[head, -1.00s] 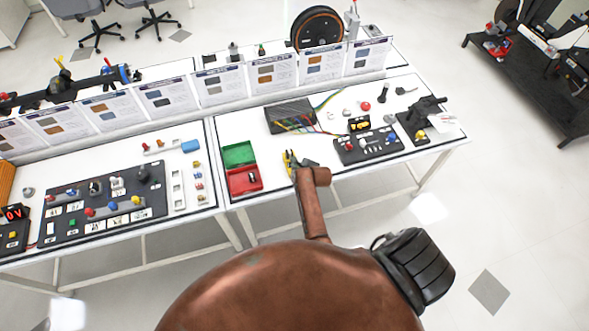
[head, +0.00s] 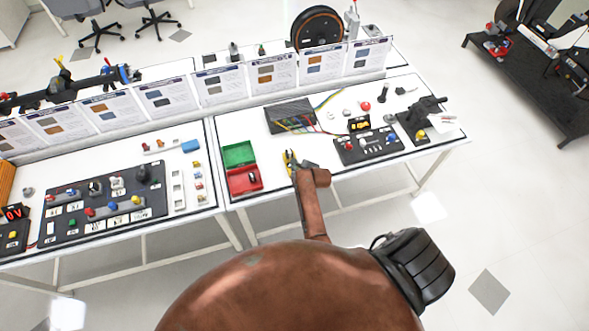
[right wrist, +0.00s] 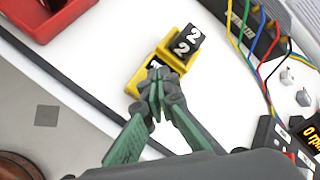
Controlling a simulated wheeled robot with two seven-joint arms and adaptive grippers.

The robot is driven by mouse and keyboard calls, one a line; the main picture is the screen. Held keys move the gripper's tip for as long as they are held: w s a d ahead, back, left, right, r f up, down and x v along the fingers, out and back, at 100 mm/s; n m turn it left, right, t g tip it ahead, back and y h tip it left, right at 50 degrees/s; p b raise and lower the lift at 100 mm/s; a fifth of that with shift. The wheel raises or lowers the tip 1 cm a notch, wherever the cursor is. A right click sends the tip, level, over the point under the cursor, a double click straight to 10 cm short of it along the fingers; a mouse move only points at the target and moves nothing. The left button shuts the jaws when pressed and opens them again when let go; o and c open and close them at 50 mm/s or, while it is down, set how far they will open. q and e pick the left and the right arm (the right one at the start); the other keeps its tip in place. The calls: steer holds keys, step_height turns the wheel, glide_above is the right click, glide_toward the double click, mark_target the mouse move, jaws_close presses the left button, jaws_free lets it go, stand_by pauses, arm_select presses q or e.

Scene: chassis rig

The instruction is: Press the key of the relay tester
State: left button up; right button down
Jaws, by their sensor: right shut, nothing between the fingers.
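A small yellow device (head: 289,157) stands on the white table, just right of the red and green trays. In the right wrist view the yellow device (right wrist: 138,86) carries a black block (right wrist: 187,43) marked with white 2s. I cannot tell for certain that it is the relay tester. My right gripper (right wrist: 157,82) is shut and empty, its fingertips over the device's near part. They hide that part, so any key there and contact with it cannot be made out. In the head view my right gripper (head: 298,168) is small beside the device. My left gripper is out of view.
A red tray (head: 244,179) and a green tray (head: 238,153) lie left of the gripper. A dark wired box (head: 290,114) is behind it. A black control board (head: 368,146) lies to the right. The white table front beside the gripper is clear.

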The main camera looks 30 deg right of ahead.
steer(key=shift+f, duration=0.3)
stand_by(0.5)
steer(key=shift+r+p, duration=0.9)
steer(key=shift+p, duration=0.15)
steer(key=shift+r, duration=0.1)
step_height(320, 180, up, 5)
steer(key=p, duration=0.5)
steer(key=shift+p, duration=0.4)
